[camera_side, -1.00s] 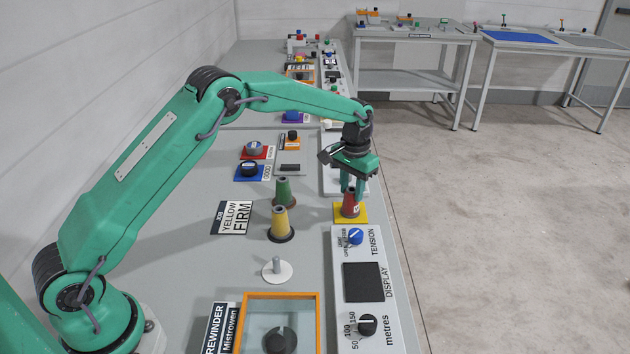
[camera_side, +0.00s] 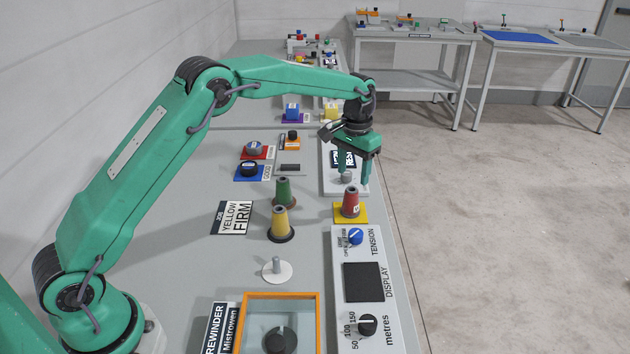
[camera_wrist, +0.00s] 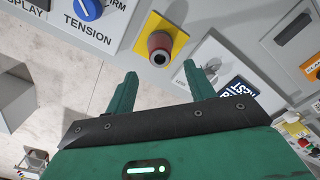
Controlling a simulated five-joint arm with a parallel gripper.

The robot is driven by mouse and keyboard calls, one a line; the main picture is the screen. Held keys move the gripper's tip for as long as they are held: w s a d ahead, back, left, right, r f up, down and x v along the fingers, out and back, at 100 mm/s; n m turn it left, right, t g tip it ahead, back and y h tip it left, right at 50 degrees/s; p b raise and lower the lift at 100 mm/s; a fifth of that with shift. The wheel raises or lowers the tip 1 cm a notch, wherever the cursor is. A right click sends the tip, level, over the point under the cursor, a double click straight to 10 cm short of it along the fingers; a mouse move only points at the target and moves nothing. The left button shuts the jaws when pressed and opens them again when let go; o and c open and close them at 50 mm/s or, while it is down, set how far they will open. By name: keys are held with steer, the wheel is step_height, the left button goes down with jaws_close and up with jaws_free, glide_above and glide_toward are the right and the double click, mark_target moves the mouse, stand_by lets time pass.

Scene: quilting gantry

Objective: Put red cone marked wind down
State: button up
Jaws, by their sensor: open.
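The red cone (camera_side: 351,203) stands upright on a small yellow plate (camera_side: 338,216) near the bench's right edge; a white label shows low on its side. In the wrist view the red cone (camera_wrist: 159,47) is seen from above on the yellow plate (camera_wrist: 178,38), beyond the fingertips. My gripper (camera_side: 355,180) is open and empty, above and behind the cone in the side view, clear of it. In the wrist view my gripper (camera_wrist: 160,72) shows two spread green fingers with nothing between them.
A yellow cone (camera_side: 280,222) and a green cone (camera_side: 284,191) stand left of the red cone. A white panel with a blue tension knob (camera_side: 355,236) lies in front of it. A white panel (camera_side: 331,184) lies behind.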

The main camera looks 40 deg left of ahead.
mark_target(352, 189)
step_height(352, 189, up, 7)
steer(key=shift+f, duration=0.15)
stand_by(0.7)
steer(key=s+a+r+t, duration=0.3)
steer(key=s+r, duration=0.9)
steer(key=s, duration=0.5)
steer(key=s+f+t, duration=0.1)
steer(key=s+f, duration=0.1)
steer(key=s, duration=0.8)
steer(key=s+f+t, duration=0.1)
steer(key=s+f, duration=0.2)
steer(key=s, duration=0.7)
steer(key=shift+s+a+t, duration=0.15)
steer(key=shift+a+t, duration=0.15)
steer(key=shift+a, duration=0.15)
